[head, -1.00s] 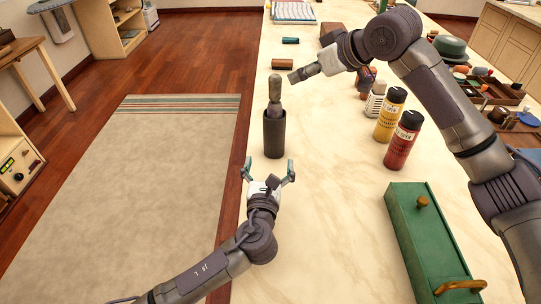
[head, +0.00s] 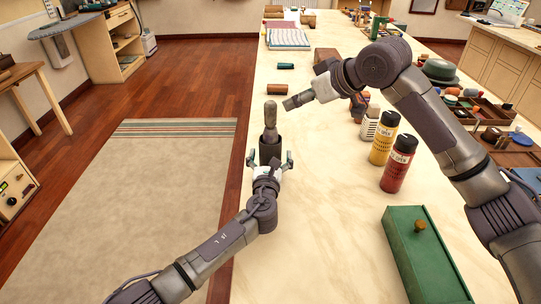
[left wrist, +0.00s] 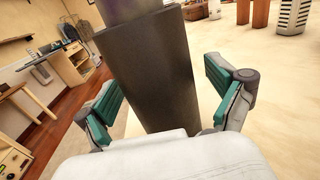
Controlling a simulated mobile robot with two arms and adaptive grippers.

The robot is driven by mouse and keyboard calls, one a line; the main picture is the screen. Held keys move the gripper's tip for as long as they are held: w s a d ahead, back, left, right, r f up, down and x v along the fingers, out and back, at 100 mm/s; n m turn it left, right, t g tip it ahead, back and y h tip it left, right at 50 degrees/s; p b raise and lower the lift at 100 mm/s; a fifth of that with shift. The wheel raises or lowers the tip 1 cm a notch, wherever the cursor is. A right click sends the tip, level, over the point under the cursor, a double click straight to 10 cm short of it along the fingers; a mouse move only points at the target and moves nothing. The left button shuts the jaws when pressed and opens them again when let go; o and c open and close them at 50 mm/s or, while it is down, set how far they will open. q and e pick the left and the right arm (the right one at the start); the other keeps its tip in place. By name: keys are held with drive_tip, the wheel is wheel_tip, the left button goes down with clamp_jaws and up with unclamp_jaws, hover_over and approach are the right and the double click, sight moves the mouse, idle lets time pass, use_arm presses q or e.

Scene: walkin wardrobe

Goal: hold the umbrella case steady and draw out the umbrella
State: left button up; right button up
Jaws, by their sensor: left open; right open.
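The umbrella case (head: 268,152) is a dark upright cylinder near the counter's left edge; my left gripper hides its lower part in the head view. The umbrella (head: 270,117) stands in it, its brownish-grey handle sticking up. My left gripper (head: 269,160) is open, a finger on either side of the case. In the left wrist view the case (left wrist: 150,75) stands between the green-padded fingers (left wrist: 165,100), with a visible gap at the right finger. My right gripper (head: 287,103) is just right of the umbrella handle, apart from it and seen side-on.
A white bottle (head: 370,122), a yellow bottle (head: 383,140) and a red bottle (head: 398,165) stand to the right. A green box (head: 425,260) lies at front right. The counter's front middle (head: 320,230) is clear.

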use_arm(q)
drive_tip(key=c, duration=1.3)
